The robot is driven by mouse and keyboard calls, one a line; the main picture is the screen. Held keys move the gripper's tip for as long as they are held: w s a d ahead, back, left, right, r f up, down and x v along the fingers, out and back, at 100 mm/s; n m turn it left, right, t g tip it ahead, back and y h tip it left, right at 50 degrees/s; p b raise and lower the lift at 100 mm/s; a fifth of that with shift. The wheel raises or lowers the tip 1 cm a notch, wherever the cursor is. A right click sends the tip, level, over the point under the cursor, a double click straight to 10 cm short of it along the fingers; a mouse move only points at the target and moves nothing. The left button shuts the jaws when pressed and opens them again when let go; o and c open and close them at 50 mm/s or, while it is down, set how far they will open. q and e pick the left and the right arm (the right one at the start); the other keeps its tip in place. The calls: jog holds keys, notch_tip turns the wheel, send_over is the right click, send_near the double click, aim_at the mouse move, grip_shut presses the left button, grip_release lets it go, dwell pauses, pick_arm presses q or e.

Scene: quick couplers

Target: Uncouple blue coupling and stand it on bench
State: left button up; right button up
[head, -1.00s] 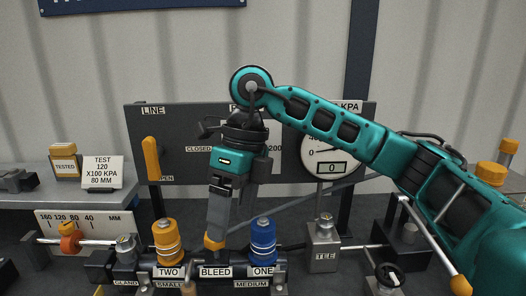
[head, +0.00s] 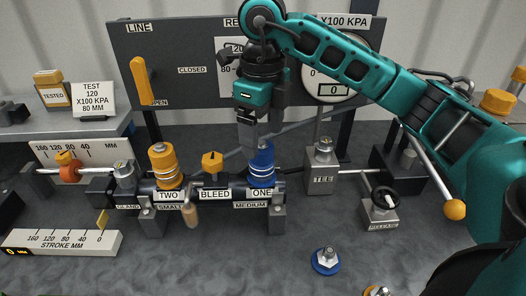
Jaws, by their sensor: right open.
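The blue coupling (head: 263,172) stands upright on the manifold behind the label ONE, above MEDIUM. My right gripper (head: 257,146) points down right at its top, with its jaws open. The fingers hide part of the coupling's top, and I cannot tell whether they touch it. The orange coupling (head: 164,168) stands upright at TWO. The yellow bleed knob (head: 212,161) sits between the two, above the label BLEED. The grey bench (head: 200,262) has bare surface in front of the manifold. My left gripper is not in view.
A blue-ringed fitting (head: 326,261) sits on the bench at front right, with an orange one (head: 377,291) at the bottom edge. The TEE block (head: 322,165) and release valve (head: 380,208) stand right of the manifold. A stroke scale (head: 62,243) lies front left. The gauge panel (head: 180,80) rises behind.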

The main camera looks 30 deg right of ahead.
aim_at(263, 146)
jog(key=shift+f, duration=2.55)
jog(key=shift+c, duration=0.5)
jog(key=c, duration=1.2)
jog(key=shift+o, duration=0.2)
jog(key=shift+w+r, duration=0.1)
jog(key=shift+r, duration=0.1)
jog(key=shift+r+p, duration=0.3)
jog(key=shift+r, duration=1.7)
jog(key=shift+r, duration=0.15)
jog(key=shift+r, duration=1.85)
